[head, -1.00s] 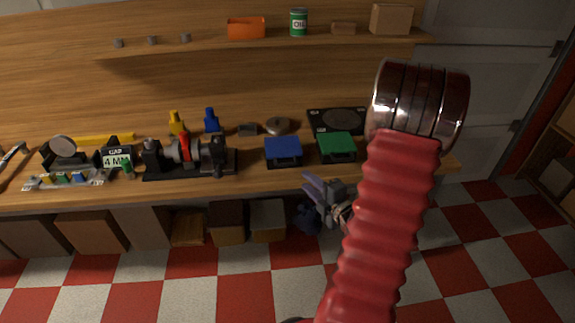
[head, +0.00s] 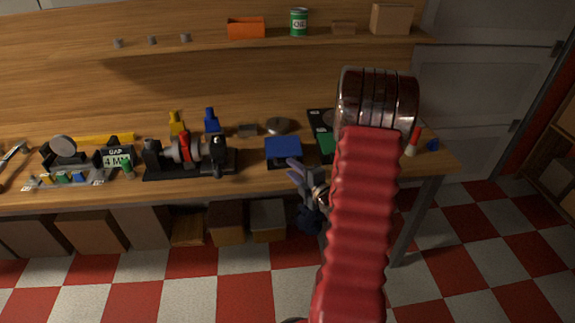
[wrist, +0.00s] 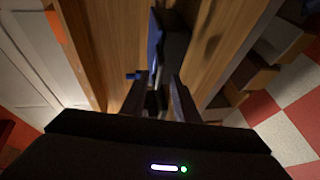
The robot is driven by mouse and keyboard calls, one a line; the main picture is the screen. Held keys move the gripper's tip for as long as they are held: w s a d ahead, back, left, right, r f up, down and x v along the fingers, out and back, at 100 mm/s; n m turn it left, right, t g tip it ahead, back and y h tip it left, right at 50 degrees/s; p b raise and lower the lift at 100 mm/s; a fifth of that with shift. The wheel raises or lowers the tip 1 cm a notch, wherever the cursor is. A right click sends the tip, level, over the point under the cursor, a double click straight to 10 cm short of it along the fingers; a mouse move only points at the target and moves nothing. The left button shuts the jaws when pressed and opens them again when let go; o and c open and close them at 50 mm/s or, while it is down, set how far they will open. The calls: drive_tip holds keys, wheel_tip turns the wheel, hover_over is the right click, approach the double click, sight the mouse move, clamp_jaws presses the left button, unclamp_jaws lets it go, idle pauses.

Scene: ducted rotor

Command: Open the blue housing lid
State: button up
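The blue housing lid (head: 283,147) is a flat blue panel on a dark box near the front edge of the bench, and it looks closed. In the wrist view the blue lid (wrist: 153,42) shows edge-on beside its dark body, just beyond the fingers. My gripper (head: 294,170) is just in front of the housing's lower right side, by the bench edge. In the wrist view my gripper (wrist: 158,92) has its fingers apart, with nothing clearly between them. I cannot tell whether a finger touches the housing.
A green-lidded housing (head: 325,147) sits right of the blue one, partly hidden by my red arm. A rotor rig (head: 188,155) stands to the left. A grey round part (head: 278,125) lies behind. A red-tipped tool (head: 413,142) stands at the right.

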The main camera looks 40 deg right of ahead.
sight(287, 165)
drive_tip(key=shift+x, duration=2.25)
drive_tip(key=shift+c, duration=0.7)
clamp_jaws()
drive_tip(key=shift+f, duration=0.1)
